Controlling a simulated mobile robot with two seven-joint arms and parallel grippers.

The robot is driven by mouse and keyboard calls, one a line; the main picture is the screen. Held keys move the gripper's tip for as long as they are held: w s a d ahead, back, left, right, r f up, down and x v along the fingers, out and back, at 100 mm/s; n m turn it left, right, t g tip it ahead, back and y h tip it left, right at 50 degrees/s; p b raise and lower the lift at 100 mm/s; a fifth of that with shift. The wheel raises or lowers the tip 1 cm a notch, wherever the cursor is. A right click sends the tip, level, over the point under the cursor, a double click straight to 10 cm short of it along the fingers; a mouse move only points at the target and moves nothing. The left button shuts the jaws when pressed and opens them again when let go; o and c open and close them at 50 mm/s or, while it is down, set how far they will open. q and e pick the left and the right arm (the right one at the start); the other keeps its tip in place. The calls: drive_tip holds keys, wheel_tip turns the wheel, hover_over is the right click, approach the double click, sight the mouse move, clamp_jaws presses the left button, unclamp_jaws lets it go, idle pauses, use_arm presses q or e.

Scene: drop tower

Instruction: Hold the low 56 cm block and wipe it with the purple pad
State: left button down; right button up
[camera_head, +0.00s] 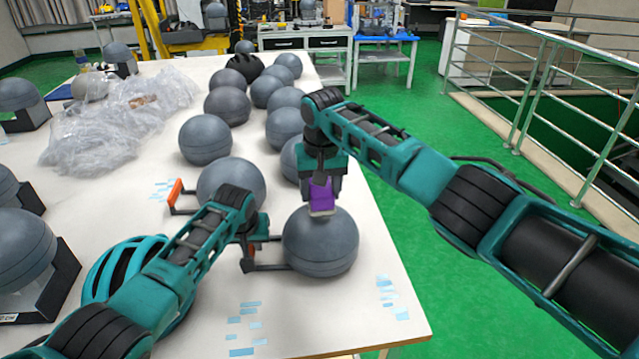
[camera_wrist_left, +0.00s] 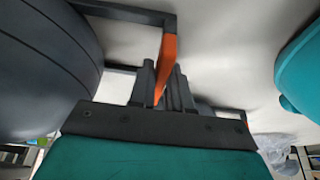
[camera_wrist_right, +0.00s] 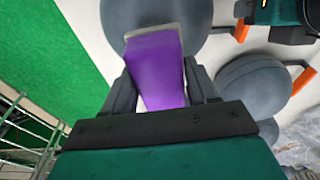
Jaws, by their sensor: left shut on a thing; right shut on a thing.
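The low block is a grey, rounded head-shaped form (camera_head: 320,250) near the table's front right edge, with a dark bracket and orange handle on its left. My left gripper (camera_head: 254,243) is shut on that orange handle, which also shows between the fingers in the left wrist view (camera_wrist_left: 168,62). My right gripper (camera_head: 320,182) is shut on the purple pad (camera_head: 321,197) above the block. The pad's pale lower end is at the block's top; I cannot tell whether it touches. The right wrist view shows the pad (camera_wrist_right: 158,70) in front of the block (camera_wrist_right: 122,18).
Another grey block (camera_head: 230,180) with an orange handle (camera_head: 175,192) stands just behind. Several more grey blocks line the white table (camera_head: 110,210). A teal helmet (camera_head: 100,272) lies partly behind my left arm. Clear plastic wrap (camera_head: 120,115) lies left. Blue tape bits mark the front.

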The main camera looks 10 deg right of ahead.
sight(322, 213)
drive_tip(key=shift+s+a+f, duration=0.1)
drive_tip(key=shift+s+f, duration=0.15)
drive_tip(key=shift+s, duration=0.9)
drive_tip(key=shift+s+a+f, duration=0.1)
drive_tip(key=shift+s+f, duration=0.1)
drive_tip(key=shift+s, duration=0.95)
drive_tip(key=shift+w+d+f, duration=0.1)
drive_tip(key=shift+w+f, duration=0.1)
drive_tip(key=shift+w, duration=0.9)
drive_tip(key=shift+w+d+f, duration=0.1)
drive_tip(key=shift+w+f, duration=0.05)
drive_tip(key=shift+w, duration=0.95)
drive_tip(key=shift+r, duration=3.5)
drive_tip(key=shift+w+f, duration=0.35)
drive_tip(key=shift+f, duration=0.45)
drive_tip(key=shift+w+f, duration=0.35)
drive_tip(key=shift+f, duration=0.5)
drive_tip(key=shift+w+f, duration=0.35)
drive_tip(key=shift+f, duration=0.45)
drive_tip(key=shift+f, duration=0.1)
